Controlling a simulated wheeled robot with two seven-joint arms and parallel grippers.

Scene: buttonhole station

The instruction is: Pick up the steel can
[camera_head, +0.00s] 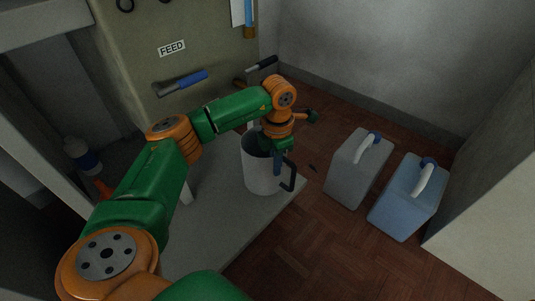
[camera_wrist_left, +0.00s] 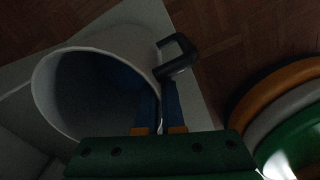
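The steel can (camera_head: 259,178) is a pale grey, open-topped vessel with a black handle. It stands upright on the grey table in the head view. In the left wrist view, the can (camera_wrist_left: 101,44) shows its dark inside and its handle. My left gripper (camera_head: 277,160) reaches down at the can's rim on the handle side. In the wrist view, its two blue fingers (camera_wrist_left: 160,95) are close together, one inside the can and one outside, with the wall between them. Contact with the wall is hard to see. My right gripper is not in view.
A grey jug (camera_head: 350,178) and a blue jug (camera_head: 400,208) stand on the wooden floor to the right. The grey table (camera_head: 235,232) is clear in front of the can. A cabinet with a FEED label (camera_head: 172,48) stands behind. A bottle (camera_head: 82,156) is at left.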

